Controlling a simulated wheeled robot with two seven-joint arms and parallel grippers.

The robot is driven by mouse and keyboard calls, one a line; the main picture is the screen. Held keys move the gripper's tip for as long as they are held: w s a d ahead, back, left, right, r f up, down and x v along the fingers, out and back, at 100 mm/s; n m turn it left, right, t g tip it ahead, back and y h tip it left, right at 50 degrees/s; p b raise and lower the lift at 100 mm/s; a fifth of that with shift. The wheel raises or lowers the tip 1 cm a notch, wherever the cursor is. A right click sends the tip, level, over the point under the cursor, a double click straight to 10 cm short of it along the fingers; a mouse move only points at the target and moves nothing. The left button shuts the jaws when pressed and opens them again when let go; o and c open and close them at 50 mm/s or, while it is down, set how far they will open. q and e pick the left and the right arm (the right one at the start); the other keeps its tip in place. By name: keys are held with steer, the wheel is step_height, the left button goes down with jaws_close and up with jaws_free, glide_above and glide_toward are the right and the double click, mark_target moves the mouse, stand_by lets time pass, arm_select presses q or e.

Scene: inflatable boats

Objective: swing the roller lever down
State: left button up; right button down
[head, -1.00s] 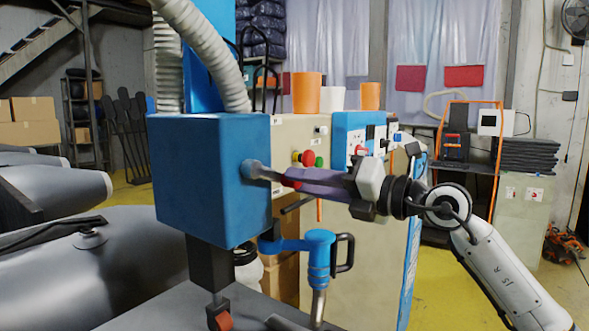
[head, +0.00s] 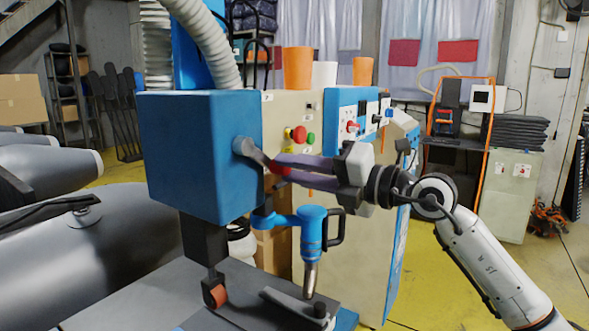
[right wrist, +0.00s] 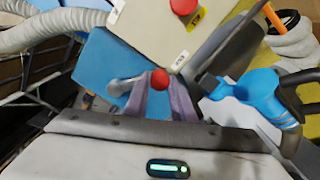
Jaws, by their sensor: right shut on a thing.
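The roller lever (head: 258,157) is a short grey metal arm on the right side of the blue machine head (head: 195,150), slanting down to the right in the head view. Its red knob (right wrist: 160,79) shows in the right wrist view between the purple fingers. My right gripper (head: 277,166) is shut on the lever at its knob end, reaching in from the right. A small orange-red roller (head: 215,295) hangs under the machine head, above the grey work surface. My left gripper is out of view.
A blue hot-air tool (head: 311,235) with a metal nozzle stands close below my right gripper. A beige cabinet (head: 362,262) with buttons is behind it. Grey inflatable tubes (head: 105,245) lie at the left. Yellow floor is open at the right.

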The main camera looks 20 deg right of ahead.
steer(key=c, duration=1.5)
jaws_free()
steer(key=b+v, duration=0.3)
steer(key=v, duration=0.7)
steer(key=shift+s+d, duration=0.1)
steer(key=shift+s, duration=0.05)
